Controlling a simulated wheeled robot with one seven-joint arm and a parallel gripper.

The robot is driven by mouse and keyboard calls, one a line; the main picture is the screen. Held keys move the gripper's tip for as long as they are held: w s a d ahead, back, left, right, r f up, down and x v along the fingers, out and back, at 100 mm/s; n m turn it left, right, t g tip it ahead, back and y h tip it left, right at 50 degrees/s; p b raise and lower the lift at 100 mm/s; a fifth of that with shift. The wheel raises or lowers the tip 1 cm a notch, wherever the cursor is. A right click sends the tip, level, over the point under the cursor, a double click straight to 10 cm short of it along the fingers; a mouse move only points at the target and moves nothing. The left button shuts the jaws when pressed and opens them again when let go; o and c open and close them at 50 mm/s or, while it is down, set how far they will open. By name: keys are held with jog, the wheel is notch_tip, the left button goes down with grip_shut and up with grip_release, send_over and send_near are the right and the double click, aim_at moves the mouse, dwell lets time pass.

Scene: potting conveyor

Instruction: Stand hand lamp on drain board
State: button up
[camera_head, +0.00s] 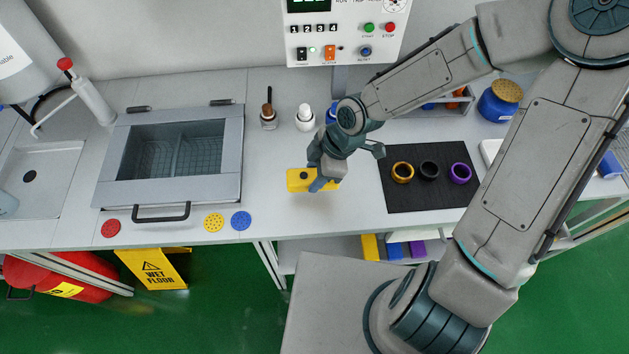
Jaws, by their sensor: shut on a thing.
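A yellow block-shaped thing (297,180), which I take for the hand lamp, is at the middle of the white counter, near its front. My gripper (320,184) points down over it and is shut on it. The gripper hides its middle; yellow shows on both sides. I cannot tell whether it touches the counter. At the far left is a pale sink unit with a dark drain hole (30,176); its flat surface (52,194) looks like the drain board. A pale blue cup-like thing (6,203) stands at its left edge.
A grey lidded basin (229,166) with a front handle lies between my gripper and the sink unit. Red (110,228), yellow (214,222) and blue (241,220) discs lie before it. A brown-topped bottle (268,116) and white bottle (305,118) stand behind. A black mat (420,197) holds three rings.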

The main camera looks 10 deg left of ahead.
jog(key=shift+f+b, duration=0.45)
jog(key=shift+f, duration=1.55)
jog(key=shift+f, duration=0.1)
jog(key=o, duration=1)
jog(key=shift+o, duration=0.2)
jog(key=shift+p+v, duration=1.85)
jog(key=shift+v, duration=4.25)
